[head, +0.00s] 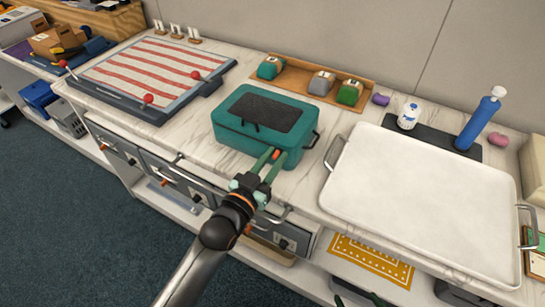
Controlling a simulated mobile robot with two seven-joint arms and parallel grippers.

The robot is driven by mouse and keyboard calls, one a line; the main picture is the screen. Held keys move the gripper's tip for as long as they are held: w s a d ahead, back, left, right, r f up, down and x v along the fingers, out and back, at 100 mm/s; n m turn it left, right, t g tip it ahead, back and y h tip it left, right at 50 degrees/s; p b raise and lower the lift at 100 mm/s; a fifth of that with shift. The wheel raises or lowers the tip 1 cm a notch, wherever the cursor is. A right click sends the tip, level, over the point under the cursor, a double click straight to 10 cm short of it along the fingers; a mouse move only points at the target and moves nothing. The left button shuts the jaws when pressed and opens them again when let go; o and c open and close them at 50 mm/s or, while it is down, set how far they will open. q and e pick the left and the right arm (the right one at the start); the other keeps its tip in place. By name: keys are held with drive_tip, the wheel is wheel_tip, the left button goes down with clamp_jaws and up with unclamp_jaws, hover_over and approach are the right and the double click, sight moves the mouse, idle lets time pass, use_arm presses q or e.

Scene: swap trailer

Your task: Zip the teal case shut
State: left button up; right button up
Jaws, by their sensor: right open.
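The teal case (229,134) lies on the marble-look counter with its lid down. A dark panel (268,110) covers part of the lid, and a dark handle (313,139) sticks out at its right end. My left gripper (272,158) is at the case's front right corner. Its two green fingers stand on either side of a small orange pull (276,154) and appear shut on it. The fingers hide part of that corner, and the seam is too small to read. My right gripper is not in view.
A large white tray (420,195) with metal handles stands close right of the case. A red-striped board (150,68) lies to the left. A wooden rack (295,80) with several small cases is behind. A blue bottle (478,120) stands at the back right. Drawers (170,170) are below the counter.

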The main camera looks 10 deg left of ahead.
use_arm(q)
drive_tip(key=shift+o, duration=1)
drive_tip(key=shift+s, duration=0.1)
drive_tip(key=v, duration=1.2)
drive_tip(key=shift+s, duration=0.15)
drive_tip(key=shift+a, duration=0.1)
drive_tip(key=s+a+f+n+g+y+p, duration=0.1)
drive_tip(key=s+f+g, duration=0.3)
drive_tip(key=f, duration=0.5)
drive_tip(key=s+a+f+n+g+y+p, duration=0.1)
drive_tip(key=s+a+f+g+y+p, duration=0.1)
drive_tip(key=s+f, duration=0.4)
wheel_tip(320, 180, down, 4)
drive_tip(key=shift+s+a+r+g+y+p, duration=0.1)
drive_tip(key=shift+s+a+g+y+p, duration=0.3)
drive_tip(key=shift+a+g, duration=0.65)
